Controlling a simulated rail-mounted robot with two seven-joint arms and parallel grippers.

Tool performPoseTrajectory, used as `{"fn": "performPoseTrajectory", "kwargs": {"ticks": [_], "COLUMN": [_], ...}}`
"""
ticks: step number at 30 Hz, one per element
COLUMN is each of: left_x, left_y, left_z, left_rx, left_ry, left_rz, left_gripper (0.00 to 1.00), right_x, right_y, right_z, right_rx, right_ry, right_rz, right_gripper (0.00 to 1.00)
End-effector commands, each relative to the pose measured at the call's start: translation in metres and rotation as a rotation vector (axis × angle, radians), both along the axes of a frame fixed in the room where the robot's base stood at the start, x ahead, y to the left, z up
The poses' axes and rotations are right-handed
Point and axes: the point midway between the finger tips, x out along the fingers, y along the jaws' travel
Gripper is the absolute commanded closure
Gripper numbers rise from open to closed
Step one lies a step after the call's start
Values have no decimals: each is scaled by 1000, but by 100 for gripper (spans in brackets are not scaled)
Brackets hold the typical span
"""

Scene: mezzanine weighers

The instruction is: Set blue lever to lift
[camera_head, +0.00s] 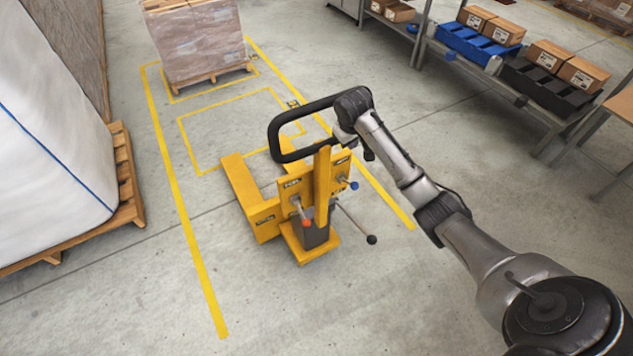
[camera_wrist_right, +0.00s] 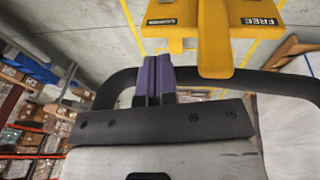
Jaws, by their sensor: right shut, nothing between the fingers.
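The blue lever (camera_head: 353,185) is a short lever with a blue tip on the right side of the yellow lift truck's panel (camera_head: 342,166) in the head view. It is not visible in the right wrist view. My right gripper (camera_head: 345,138) is above the panel, by the right end of the truck's black loop handle (camera_head: 272,130), and is partly hidden under my wrist. In the right wrist view its purple fingers (camera_wrist_right: 158,76) are together and empty, with the handle around them. I cannot tell whether they touch it. My left gripper is not in view.
A red-tipped lever (camera_head: 306,222) and a black-knobbed rod (camera_head: 371,239) stick out from the truck. A wrapped pallet load (camera_head: 200,45) stands behind, and a white-wrapped load (camera_head: 45,150) at left. Shelving with bins (camera_head: 465,42) is at upper right. Floor in front is clear.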

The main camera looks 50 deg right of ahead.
Motion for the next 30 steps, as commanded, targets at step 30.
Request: {"fn": "performPoseTrajectory", "kwargs": {"ticks": [30], "left_x": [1], "left_y": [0], "left_z": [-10], "left_rx": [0], "left_ry": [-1], "left_rz": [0], "left_gripper": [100], "right_x": [-12], "right_y": [-2], "right_z": [-59], "right_rx": [56], "right_ry": [77], "right_rz": [-59], "right_gripper": [100]}}
